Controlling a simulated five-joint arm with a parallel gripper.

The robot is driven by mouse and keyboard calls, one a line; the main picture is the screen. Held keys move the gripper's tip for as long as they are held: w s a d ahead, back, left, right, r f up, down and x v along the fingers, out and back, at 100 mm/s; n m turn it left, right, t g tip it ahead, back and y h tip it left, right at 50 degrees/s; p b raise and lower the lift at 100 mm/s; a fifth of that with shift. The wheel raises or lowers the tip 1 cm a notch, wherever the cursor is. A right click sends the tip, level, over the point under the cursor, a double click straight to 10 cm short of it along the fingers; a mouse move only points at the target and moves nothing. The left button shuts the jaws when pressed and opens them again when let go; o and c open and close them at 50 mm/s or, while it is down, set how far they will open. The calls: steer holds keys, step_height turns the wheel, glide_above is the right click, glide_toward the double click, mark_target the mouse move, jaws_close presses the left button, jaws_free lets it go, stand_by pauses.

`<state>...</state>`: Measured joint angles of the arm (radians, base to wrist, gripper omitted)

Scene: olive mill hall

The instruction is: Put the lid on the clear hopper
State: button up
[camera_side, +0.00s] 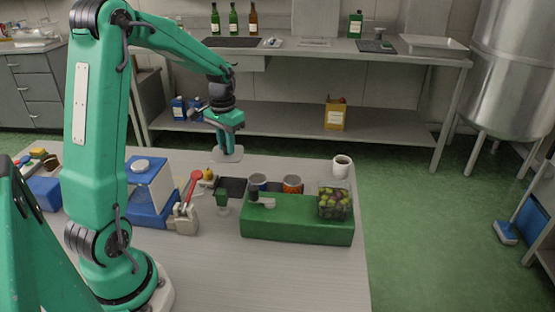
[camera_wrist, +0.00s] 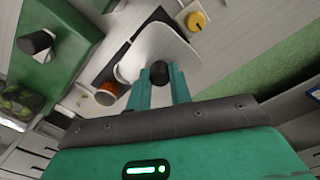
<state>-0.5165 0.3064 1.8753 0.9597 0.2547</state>
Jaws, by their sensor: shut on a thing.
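The lid is a pale flat plate with a dark knob; it hangs in the air in the side view (camera_side: 228,155), and its pale plate fills the upper middle of the wrist view (camera_wrist: 152,48). My gripper (camera_side: 226,140) is shut on the knob, between its teal fingers in the wrist view (camera_wrist: 160,76). The clear hopper (camera_side: 335,204), holding green and dark olives, stands open on the right end of a green machine (camera_side: 290,228). It shows partly at the left edge of the wrist view (camera_wrist: 20,100). The lid is left of the hopper and apart from it.
A dark mat (camera_side: 233,186) lies near the lid. A red-handled device (camera_side: 188,215) and a blue-and-clear box (camera_side: 150,195) stand left. The table's front middle is clear.

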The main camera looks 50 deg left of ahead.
step_height(320, 180, up, 12)
steer(key=w+d, duration=0.4)
steer(key=d, duration=0.6)
steer(key=w+d+m, duration=0.1)
steer(key=w+d, duration=0.2)
steer(key=d, duration=0.7)
steer(key=w+d, duration=0.4)
steer(key=d, duration=0.7)
step_height(320, 180, down, 5)
steer(key=shift+f, duration=0.15)
steer(key=shift+f, duration=0.15)
steer(key=shift+f, duration=1.8)
steer(key=shift+f, duration=0.7)
